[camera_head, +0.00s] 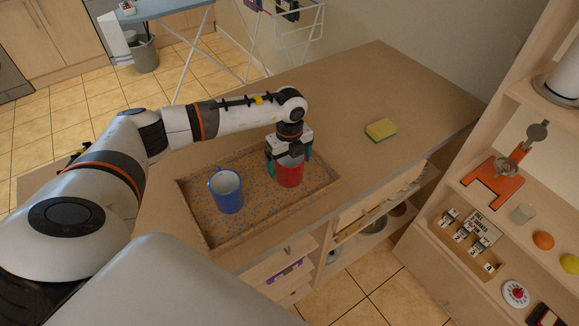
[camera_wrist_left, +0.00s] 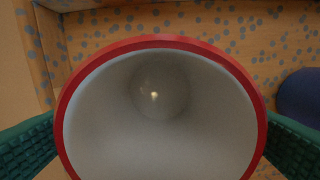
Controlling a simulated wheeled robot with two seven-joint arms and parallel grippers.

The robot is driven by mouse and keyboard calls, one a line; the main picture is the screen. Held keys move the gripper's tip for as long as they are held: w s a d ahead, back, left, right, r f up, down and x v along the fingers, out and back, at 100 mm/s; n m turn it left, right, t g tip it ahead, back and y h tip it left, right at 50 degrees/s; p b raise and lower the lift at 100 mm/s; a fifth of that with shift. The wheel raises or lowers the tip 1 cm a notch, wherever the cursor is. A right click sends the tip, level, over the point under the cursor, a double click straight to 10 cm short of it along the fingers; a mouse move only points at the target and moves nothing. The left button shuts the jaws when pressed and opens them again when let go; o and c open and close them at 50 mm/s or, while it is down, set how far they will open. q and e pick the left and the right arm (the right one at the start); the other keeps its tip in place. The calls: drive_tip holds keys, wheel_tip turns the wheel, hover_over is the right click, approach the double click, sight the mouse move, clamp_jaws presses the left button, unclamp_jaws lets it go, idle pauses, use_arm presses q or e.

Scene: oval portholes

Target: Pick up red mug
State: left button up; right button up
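The red mug (camera_head: 290,174) stands upright in the right part of a speckled tray (camera_head: 213,238). My left gripper (camera_head: 289,157) is above it, pointing down, with its green fingers on opposite sides of the mug. In the left wrist view the red rim (camera_wrist_left: 160,42) and pale, empty inside fill the middle. The green fingers (camera_wrist_left: 160,140) meet the rim's outline at left and right; whether they press on it I cannot tell. The mug's handle is not visible. My right gripper is not in view.
A blue mug (camera_head: 227,192) stands in the tray left of the red one, and its edge shows in the left wrist view (camera_wrist_left: 301,97). A yellow-green sponge (camera_head: 381,130) lies on the counter (camera_head: 345,92) beyond the tray. Shelves with small items stand at right.

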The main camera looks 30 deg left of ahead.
use_arm(q)
drive_tip(key=c, duration=1.1)
